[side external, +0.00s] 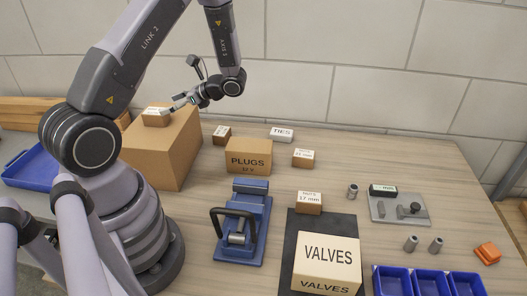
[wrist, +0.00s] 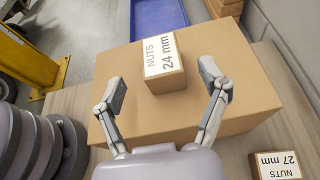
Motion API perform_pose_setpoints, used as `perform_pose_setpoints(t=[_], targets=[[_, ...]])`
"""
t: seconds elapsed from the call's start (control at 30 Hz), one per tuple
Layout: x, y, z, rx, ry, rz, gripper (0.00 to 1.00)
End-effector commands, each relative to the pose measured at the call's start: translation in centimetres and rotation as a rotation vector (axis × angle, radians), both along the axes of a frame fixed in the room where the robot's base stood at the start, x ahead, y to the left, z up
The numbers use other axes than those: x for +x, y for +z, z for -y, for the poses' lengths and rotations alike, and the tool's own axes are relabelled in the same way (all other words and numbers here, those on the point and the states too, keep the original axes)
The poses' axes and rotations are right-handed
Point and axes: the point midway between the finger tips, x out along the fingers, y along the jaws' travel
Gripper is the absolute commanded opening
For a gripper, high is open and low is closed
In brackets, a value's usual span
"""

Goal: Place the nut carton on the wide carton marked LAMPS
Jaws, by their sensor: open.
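A small brown carton with a white label reading NUTS 24 mm (wrist: 166,78) sits on top of a large plain brown carton (wrist: 185,115). No LAMPS marking is readable in either view.
Other small nut cartons stand there, including 17 mm (side external: 308,202) and 27 mm (wrist: 278,165). A blue vise (side external: 242,225), metal plate (side external: 400,209) and blue bins (side external: 428,270) occupy the front.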

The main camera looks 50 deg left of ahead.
Motion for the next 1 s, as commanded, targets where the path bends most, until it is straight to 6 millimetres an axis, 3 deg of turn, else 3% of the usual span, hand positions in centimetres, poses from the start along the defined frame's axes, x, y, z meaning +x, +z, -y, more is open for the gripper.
perform_pose_setpoints(t=[0.2, 0.37, 0.47, 0.7, 1.0], targets=[[2.4, 1.4, 2.4, 0.001, -0.002, 0.002, 0.75], [3.0, 2.4, 3.3, -0.001, 0.01, 0.027, 0.75], [3.0, 4.5, 4.6, -0.01, 0.046, 0.126, 0.75], [1.2, 12.1, 10.8, -0.103, 0.216, 0.598, 0.75], [-3.3, 18.8, 19.3, -0.368, 0.435, 1.205, 0.75]])
